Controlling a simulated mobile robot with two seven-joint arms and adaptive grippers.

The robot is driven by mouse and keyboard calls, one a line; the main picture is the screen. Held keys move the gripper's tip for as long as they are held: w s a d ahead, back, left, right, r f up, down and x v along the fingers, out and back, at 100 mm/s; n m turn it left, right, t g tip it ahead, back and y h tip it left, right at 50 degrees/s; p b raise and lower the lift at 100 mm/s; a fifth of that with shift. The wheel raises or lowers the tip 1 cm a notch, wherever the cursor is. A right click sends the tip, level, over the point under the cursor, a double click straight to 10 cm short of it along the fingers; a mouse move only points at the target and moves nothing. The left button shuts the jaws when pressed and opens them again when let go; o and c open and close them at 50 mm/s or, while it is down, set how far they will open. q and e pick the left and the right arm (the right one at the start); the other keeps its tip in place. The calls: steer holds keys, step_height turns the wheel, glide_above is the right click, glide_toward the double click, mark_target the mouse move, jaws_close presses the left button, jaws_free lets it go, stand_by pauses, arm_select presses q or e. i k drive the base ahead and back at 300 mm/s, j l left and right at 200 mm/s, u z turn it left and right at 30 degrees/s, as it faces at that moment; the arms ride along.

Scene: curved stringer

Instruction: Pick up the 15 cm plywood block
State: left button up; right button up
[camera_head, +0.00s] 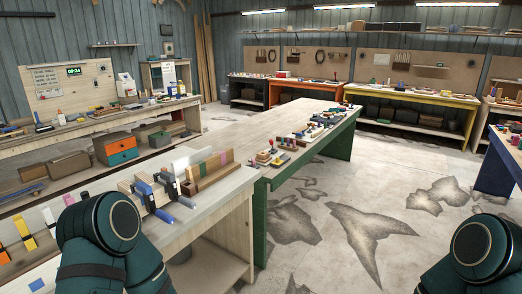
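Several small blocks and tools (300,140) stand along the right edge of the long light wood bench (250,135). I cannot tell which piece, if any, is the 15 cm plywood block. Neither gripper shows. Only dark teal links of my left and right arms show at the bottom left and bottom right.
The near bench (222,196) is close in front at the left, with an open lower shelf. A yellow-edged bench (410,97) and an orange-edged bench (302,84) line the back wall. Patchy concrete floor (400,240) is free at the right.

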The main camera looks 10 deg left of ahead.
mark_target(123, 186)
steer(key=u, duration=1.2)
steer(key=i+l, duration=0.1)
steer(key=l, duration=0.3)
steer(key=i+l, duration=0.1)
steer(key=l, duration=0.25)
steer(key=i+l, duration=0.1)
steer(key=l, duration=0.3)
steer(key=l+z, duration=0.1)
steer(key=l, duration=0.3)
steer(key=i, duration=0.05)
